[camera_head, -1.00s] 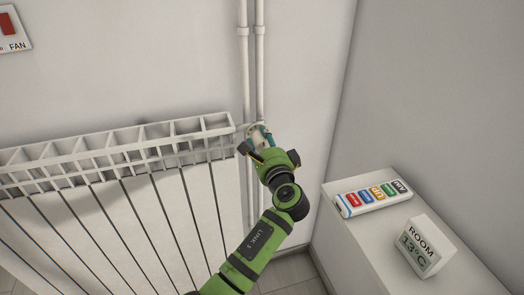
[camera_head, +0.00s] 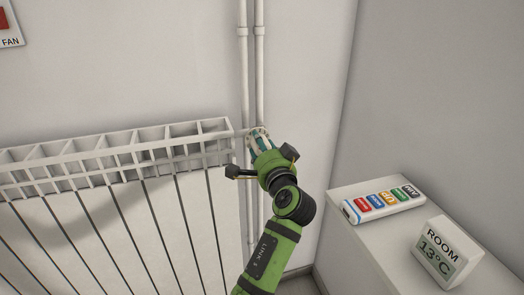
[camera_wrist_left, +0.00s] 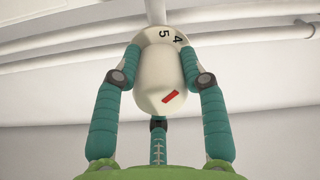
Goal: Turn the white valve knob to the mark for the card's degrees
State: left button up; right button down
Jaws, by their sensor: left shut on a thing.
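The white valve knob (camera_wrist_left: 160,75) is in the middle of the left wrist view. It bears a slanted red mark on its face, low and right of centre. The numbers 5 and 4 show on the collar (camera_wrist_left: 163,35) behind it. My left gripper (camera_wrist_left: 160,78) is shut on the knob, with one teal finger on each side. In the head view my left gripper (camera_head: 260,142) is at the radiator's right end and mostly hides the knob. My right gripper is not in view.
The white radiator (camera_head: 110,160) fills the lower left. Two vertical pipes (camera_head: 259,70) run up the wall behind the knob. A white strip with several coloured buttons (camera_head: 382,203) lies on the cabinet (camera_head: 400,245). A FAN switch plate (camera_head: 10,25) is at upper left.

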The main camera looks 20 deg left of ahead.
pick_arm(q)
jog(key=shift+a, duration=0.15)
jog(key=o, duration=1.1)
jog(key=shift+s, duration=0.1)
jog(key=shift+o, duration=0.2)
jog(key=shift+r, duration=0.1)
notch_tip(320, 180, up, 10)
jog(key=shift+f, duration=0.1)
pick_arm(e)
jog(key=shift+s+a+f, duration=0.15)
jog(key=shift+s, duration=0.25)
